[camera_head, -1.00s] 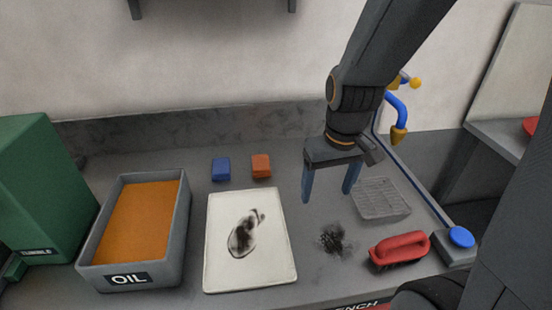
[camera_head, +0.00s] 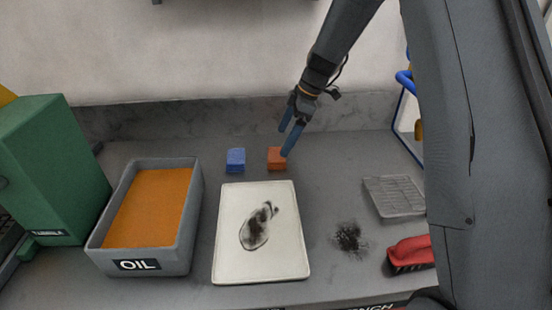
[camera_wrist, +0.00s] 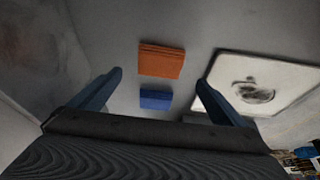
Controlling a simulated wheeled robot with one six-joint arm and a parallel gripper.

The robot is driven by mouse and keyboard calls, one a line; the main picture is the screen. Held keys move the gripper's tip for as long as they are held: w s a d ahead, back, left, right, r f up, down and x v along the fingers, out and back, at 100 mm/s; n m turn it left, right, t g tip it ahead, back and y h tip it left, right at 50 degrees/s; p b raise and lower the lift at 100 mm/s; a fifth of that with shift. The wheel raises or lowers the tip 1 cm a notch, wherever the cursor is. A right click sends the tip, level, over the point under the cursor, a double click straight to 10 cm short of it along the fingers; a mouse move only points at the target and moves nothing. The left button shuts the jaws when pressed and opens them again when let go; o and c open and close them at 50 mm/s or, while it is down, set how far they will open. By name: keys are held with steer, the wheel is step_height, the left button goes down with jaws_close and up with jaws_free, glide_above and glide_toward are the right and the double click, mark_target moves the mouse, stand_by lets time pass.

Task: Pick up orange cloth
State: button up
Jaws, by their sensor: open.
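The orange cloth (camera_head: 276,160) is a small folded block lying on the grey bench behind the white tray.
A blue folded cloth (camera_head: 236,160) lies to the left of the orange one. The white tray (camera_head: 230,268) with a dark smudge is in front. An oil bin (camera_head: 190,215), green box (camera_head: 50,165), wire rack (camera_head: 394,196) and red brush (camera_head: 408,252) stand around. A wall is behind.

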mark_target(277, 154)
steer(key=shift+d+p+x, duration=0.15)
steer(key=shift+p+x, duration=0.6)
steer(key=shift+x, duration=0.95)
steer(key=shift+d+p+x, duration=0.15)
steer(key=shift+p+x, duration=0.55)
steer(key=shift+x, duration=1)
steer(key=shift+f, duration=0.1)
steer(key=shift+c, duration=0.3)
steer(key=c, duration=1.1)
